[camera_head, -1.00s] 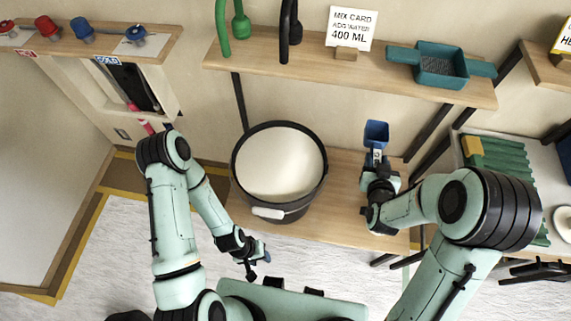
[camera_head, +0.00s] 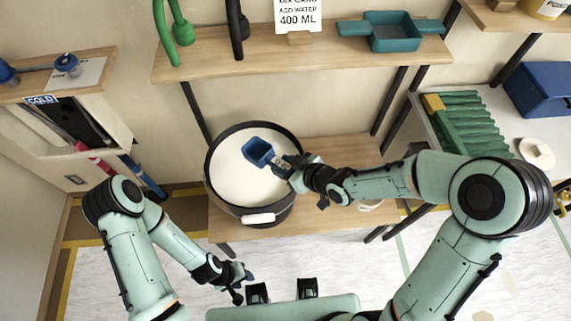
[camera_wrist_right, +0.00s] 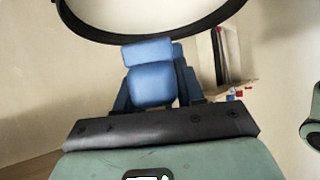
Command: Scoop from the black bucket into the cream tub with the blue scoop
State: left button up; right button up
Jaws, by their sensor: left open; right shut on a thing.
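The black bucket (camera_head: 209,168) stands on the wooden bench, full of pale material. The blue scoop (camera_head: 258,151) is over the bucket's opening in the head view; its inside looks blue and empty. My right gripper (camera_head: 289,170) is shut on the scoop's handle and reaches in over the bucket's right rim. In the right wrist view the blue scoop (camera_wrist_right: 150,75) is between the fingers, with the black bucket's rim (camera_wrist_right: 150,39) beyond it. My left gripper (camera_head: 245,284) is open and empty, in front of the bench. A pale rounded thing (camera_head: 371,206) under my right arm may be the cream tub; it is mostly hidden.
The shelf above holds a teal sieve (camera_head: 394,32), a mix card (camera_head: 299,14) and green and black hooked pipes. A side table at right has a green ridged board (camera_head: 470,125), a white disc (camera_head: 537,152) and a blue bin (camera_head: 545,88).

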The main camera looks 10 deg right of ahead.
jog(key=shift+w+a+f+g+h+b, duration=0.15)
jog(key=shift+f+g, duration=0.1)
jog(key=shift+f, duration=0.35)
jog(key=shift+w+a+f+g+h+b, duration=0.1)
jog(key=shift+f+g+h, duration=0.1)
jog(key=shift+f, duration=0.45)
jog(key=shift+w+a+f+g+h+b, duration=0.15)
jog(key=shift+f+g, duration=0.1)
jog(key=shift+f, duration=0.35)
jog(key=f+b, duration=0.1)
jog(key=f, duration=0.1)
jog(key=f+b, duration=0.1)
jog(key=shift+w+a+b, duration=0.25)
jog(key=shift+a+b, duration=0.05)
jog(key=shift+a, duration=0.05)
pick_arm(q)
notch_tip(320, 180, down, 6)
jog(key=s+b, duration=0.1)
jog(key=s, duration=0.1)
jog(key=shift+s+b, duration=0.3)
jog(key=shift+b, duration=0.1)
pick_arm(e)
jog(key=shift+w+a+f, duration=0.15)
jog(key=shift+w+f, duration=0.05)
jog(key=shift+f, duration=0.25)
jog(key=shift+w+a+f, duration=0.15)
jog(key=shift+w+f, duration=0.05)
jog(key=shift+f, duration=0.25)
